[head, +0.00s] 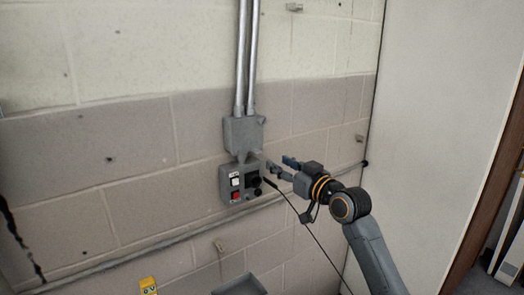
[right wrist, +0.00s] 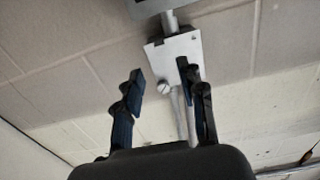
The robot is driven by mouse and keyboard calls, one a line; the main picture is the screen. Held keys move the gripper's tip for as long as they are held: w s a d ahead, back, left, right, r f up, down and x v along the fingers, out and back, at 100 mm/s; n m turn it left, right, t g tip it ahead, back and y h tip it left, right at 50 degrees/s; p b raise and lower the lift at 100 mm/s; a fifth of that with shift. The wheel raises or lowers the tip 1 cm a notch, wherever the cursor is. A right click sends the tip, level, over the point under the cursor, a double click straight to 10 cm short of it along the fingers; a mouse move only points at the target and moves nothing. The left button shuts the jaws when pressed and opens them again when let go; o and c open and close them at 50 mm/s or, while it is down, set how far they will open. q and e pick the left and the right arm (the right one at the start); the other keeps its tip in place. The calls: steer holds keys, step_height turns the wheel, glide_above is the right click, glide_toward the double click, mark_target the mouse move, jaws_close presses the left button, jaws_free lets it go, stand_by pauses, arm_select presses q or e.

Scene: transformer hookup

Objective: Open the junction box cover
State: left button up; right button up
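The grey junction box (head: 243,134) is on the block wall, its cover apparently closed. My right gripper (head: 281,166) is just to the right of and below the box in the head view. Its fingers are apart and empty. My left gripper is not in view.
A control box (head: 237,187) with red and white buttons is right under the junction box. Two vertical conduits (head: 246,60) rise above it. A cable (head: 315,238) hangs near my right arm. A grey tray (head: 240,286) and a yellow object (head: 148,286) are below.

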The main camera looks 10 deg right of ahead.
mark_target(259, 152)
steer(key=p+x, duration=0.1)
steer(key=x, duration=0.7)
steer(key=shift+w+a+p, duration=0.15)
steer(key=shift+p, duration=0.2)
steer(key=shift+w+a+f, duration=0.1)
steer(key=shift+w+a, duration=0.05)
steer(key=shift+w, duration=0.2)
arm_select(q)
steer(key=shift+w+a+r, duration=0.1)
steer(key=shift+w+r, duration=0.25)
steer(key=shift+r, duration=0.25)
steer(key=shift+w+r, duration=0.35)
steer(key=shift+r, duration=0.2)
arm_select(e)
jaws_close()
